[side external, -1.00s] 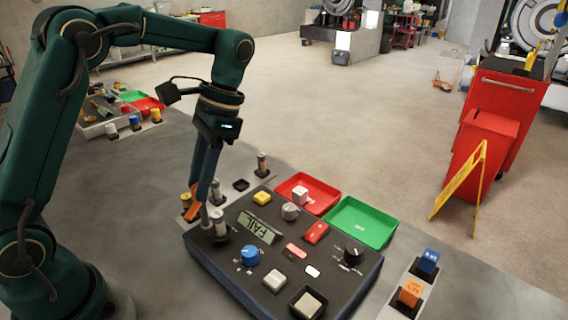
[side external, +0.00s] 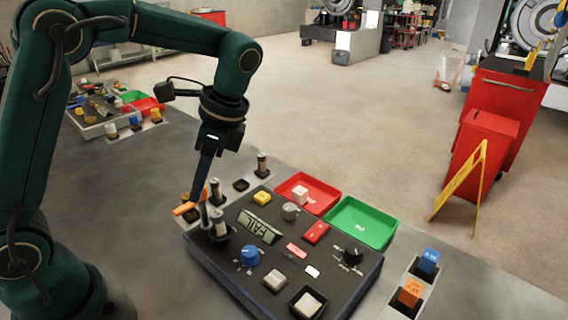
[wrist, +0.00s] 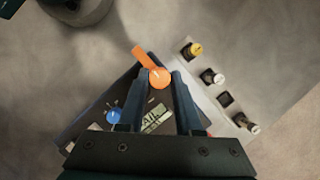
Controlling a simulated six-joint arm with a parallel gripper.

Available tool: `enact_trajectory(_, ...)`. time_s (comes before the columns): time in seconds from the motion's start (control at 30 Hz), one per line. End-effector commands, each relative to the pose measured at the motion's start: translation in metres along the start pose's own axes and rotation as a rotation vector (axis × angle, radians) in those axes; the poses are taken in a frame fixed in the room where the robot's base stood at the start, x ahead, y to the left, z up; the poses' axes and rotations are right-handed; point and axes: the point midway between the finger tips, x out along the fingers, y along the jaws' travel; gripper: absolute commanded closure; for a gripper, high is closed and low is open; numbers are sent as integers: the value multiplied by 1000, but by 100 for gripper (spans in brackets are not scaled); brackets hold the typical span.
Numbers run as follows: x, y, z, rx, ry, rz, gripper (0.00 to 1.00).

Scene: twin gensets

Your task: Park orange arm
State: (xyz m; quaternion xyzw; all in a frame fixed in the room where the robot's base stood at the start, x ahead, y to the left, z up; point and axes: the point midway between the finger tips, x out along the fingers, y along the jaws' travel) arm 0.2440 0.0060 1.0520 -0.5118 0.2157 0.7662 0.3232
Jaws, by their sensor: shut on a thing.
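The dark console (side external: 215,262) has a display reading FAIL (side external: 258,227). The foot of the orange arm is partly hidden by the posts.
Blue (side external: 429,261) and orange (side external: 410,292) blocks sit in holders at right. A yellow-topped cylinder (wrist: 194,48) and others stand in a row nearby.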

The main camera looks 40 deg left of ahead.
Motion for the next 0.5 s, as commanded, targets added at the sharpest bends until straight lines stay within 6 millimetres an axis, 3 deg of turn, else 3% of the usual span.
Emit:
enact_trajectory(0.37,0,-1,-1,3,6,-5,100)
enact_trajectory(0.4,0,-1,-1,3,5,-5,51)
enact_trajectory(0.43,0,-1,-1,3,5,-4,40)
enact_trajectory(0.5,0,0,-1,3,4,-4,36)
